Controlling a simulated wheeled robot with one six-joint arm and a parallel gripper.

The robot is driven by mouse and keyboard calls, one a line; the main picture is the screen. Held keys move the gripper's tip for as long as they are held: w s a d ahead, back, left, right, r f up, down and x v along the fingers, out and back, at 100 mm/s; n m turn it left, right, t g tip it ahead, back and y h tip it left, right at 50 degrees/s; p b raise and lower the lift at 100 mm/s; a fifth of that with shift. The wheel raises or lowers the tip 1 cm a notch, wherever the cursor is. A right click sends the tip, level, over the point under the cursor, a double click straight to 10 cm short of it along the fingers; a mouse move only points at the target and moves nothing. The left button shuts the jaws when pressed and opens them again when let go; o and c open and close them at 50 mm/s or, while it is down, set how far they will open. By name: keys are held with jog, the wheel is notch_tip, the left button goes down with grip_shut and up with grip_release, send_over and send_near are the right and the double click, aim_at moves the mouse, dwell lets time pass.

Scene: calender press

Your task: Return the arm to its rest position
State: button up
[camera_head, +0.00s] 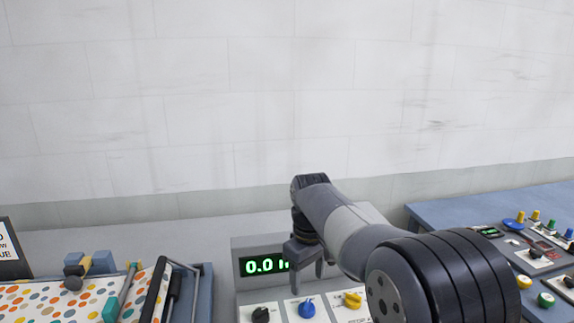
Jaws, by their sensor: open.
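My arm reaches in from the bottom right of the head view, extended toward the middle. My gripper (308,268) points down in front of a grey control box (243,291), with its fingers apart and nothing seen between them. It covers the right part of the box's green digital display (263,265), which shows "0.0" and a partly hidden character. A black knob (261,315), a blue knob (307,308) and a yellow knob (353,299) sit below the display. Whether the fingers touch the box cannot be told.
At left lies a dotted sheet (50,300) with a black bar (156,290) and metal rails (190,268) beside it. At right a blue bench (450,212) carries a panel with several coloured knobs. A pale block wall (250,100) stands behind; the space above the arm is clear.

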jog(key=shift+r, duration=1.45)
